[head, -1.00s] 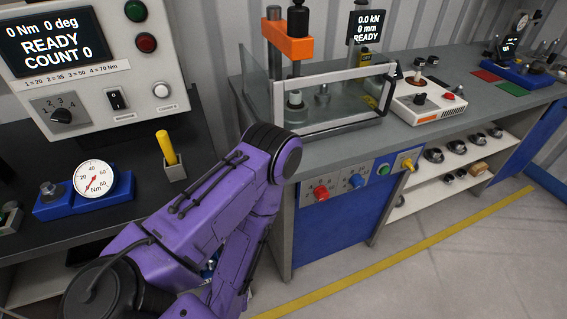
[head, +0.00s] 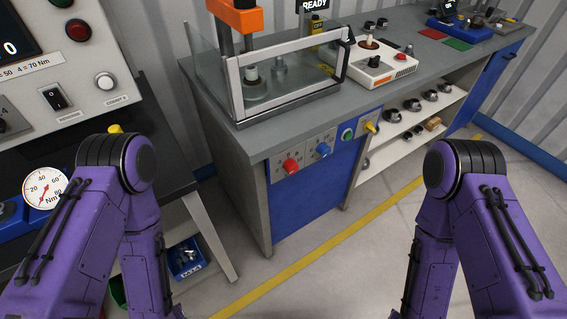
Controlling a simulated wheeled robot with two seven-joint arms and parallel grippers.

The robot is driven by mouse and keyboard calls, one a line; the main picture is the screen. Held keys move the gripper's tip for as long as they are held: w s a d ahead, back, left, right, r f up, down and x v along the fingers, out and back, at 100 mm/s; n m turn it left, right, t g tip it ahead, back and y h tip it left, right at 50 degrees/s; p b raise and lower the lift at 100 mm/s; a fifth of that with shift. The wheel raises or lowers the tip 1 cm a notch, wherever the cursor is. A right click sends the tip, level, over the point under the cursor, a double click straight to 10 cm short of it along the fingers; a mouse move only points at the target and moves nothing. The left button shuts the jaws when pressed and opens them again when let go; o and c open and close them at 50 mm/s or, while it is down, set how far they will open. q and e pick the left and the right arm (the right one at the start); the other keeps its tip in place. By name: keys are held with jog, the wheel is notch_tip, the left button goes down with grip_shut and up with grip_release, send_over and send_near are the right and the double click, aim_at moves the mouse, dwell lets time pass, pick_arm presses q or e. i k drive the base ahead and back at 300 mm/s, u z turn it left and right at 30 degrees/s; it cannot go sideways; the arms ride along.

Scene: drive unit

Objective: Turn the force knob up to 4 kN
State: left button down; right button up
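The press bench front panel has a red knob (head: 291,166), a blue knob (head: 324,150), a green button (head: 347,135) and a yellow knob (head: 370,127) in a row. The labels and scale marks are too small to read, so I cannot tell which knob sets force or where it points. My purple arms show at the lower left and lower right, both apart from the panel. Both grippers are out of view.
A clear guard with a metal frame (head: 290,100) stands on the grey bench top around the press. A white control box (head: 380,64) is to its right. Shelves with several metal parts are below. The torque station is at left. The floor before the panel is clear.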

aim_at(289, 165)
jog(key=u, duration=0.1)
jog(key=k, duration=1)
jog(key=z, duration=1.05)
jog(key=i, duration=1.3)
jog(key=u, duration=0.45)
